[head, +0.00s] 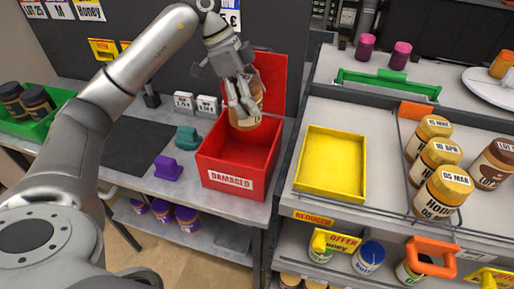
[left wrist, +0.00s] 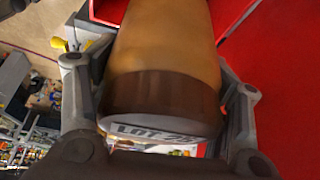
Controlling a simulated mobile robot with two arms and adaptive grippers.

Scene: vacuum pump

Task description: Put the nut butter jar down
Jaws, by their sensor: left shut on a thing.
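The nut butter jar (head: 244,121) has a tan body. In the left wrist view, the jar (left wrist: 165,60) shows a dark brown lid printed "LOT 2" and a further digit that is hard to read. My left gripper (head: 243,103) is shut on it, with a finger on either side. The jar hangs in the opening of the red box (head: 228,181) labelled "DAMAGED". I cannot tell whether its lower end touches the box floor. The fingers hide part of the jar in the head view. My right gripper is not in view.
A yellow tray (head: 331,165) stands right of the red box, with several honey jars (head: 441,190) beyond it. A green crate (head: 35,118) with dark-lidded jars is at the far left. Teal (head: 187,138) and purple (head: 168,168) objects sit left of the box.

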